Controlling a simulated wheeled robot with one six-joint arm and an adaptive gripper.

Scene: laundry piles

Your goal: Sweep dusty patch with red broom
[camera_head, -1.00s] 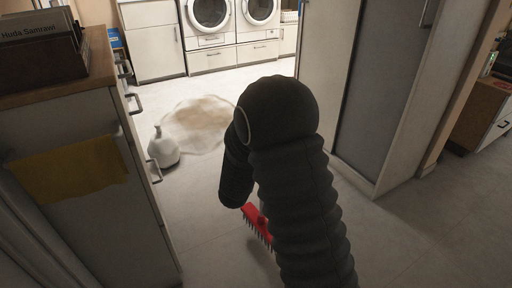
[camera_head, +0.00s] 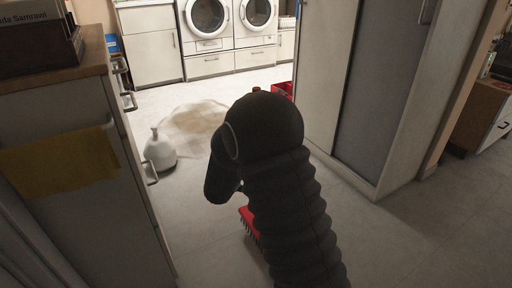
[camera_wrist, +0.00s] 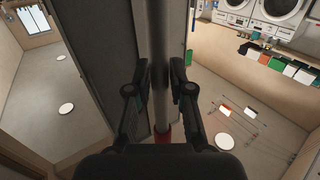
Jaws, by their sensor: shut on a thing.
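The red broom's bristled head (camera_head: 250,222) shows low in the head view, partly hidden behind my arm, close to the floor. In the wrist view its pale grey handle (camera_wrist: 157,30) runs between the fingers, with a red part (camera_wrist: 162,135) lower down. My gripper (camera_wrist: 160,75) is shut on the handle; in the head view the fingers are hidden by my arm. The dusty patch (camera_head: 195,117) is a beige-brown stain on the floor beyond the broom head, apart from it. Its right edge is near my arm in the picture.
A cabinet (camera_head: 75,215) with a yellow cloth (camera_head: 62,165) borders the left. Tall grey doors (camera_head: 375,95) border the right. Washing machines (camera_head: 208,20) stand at the back. A red container (camera_head: 282,90) shows behind my arm.

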